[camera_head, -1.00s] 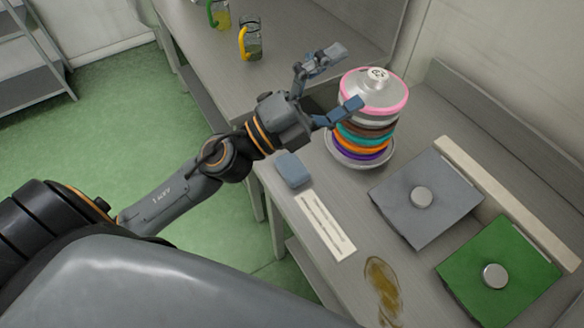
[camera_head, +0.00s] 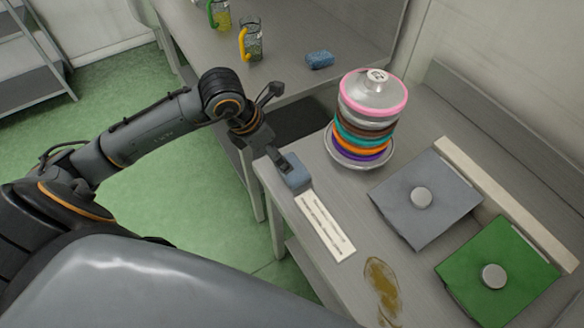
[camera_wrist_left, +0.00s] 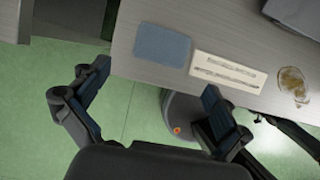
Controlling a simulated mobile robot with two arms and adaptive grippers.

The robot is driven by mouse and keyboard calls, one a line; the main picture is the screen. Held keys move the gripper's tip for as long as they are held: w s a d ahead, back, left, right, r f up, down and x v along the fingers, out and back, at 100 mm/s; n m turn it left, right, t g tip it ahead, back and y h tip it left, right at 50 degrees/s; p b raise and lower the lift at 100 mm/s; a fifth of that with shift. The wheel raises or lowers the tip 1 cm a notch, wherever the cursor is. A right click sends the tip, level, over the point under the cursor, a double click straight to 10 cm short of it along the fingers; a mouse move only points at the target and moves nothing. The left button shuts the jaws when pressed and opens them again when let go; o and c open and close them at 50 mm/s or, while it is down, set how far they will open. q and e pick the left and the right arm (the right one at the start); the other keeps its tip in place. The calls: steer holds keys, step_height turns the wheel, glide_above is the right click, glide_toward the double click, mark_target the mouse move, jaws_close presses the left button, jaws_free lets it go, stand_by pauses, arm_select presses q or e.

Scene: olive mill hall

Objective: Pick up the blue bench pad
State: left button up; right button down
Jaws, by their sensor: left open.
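The blue bench pad (camera_head: 299,182) is a flat grey-blue block on the grey bench, near its front left corner. One finger of my left gripper (camera_head: 274,125) partly covers it in the head view. In the left wrist view the whole pad (camera_wrist_left: 162,45) shows near the bench edge, ahead of my left gripper (camera_wrist_left: 150,97). The two fingers are spread wide, with nothing between them. The pad lies beyond the fingertips, and I cannot tell whether a finger touches it.
A white label strip (camera_head: 325,226) lies beside the pad, with a brown stain (camera_head: 381,285) further along. A stack of coloured rings (camera_head: 366,125) stands behind. Grey (camera_head: 445,205) and green (camera_head: 515,262) panels lie right. A blue sponge (camera_head: 319,60) and jugs (camera_head: 251,40) are on the back counter.

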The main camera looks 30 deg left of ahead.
arm_select(q)
steer(key=x, duration=0.4)
steer(key=shift+w+d+f, duration=0.1)
steer(key=shift+d+f, duration=0.1)
steer(key=shift+f, duration=0.05)
steer(key=shift+p+x, duration=1)
steer(key=shift+x, duration=1.65)
steer(key=shift+d+r, duration=0.1)
steer(key=shift+d, duration=0.05)
steer(key=c, duration=0.7)
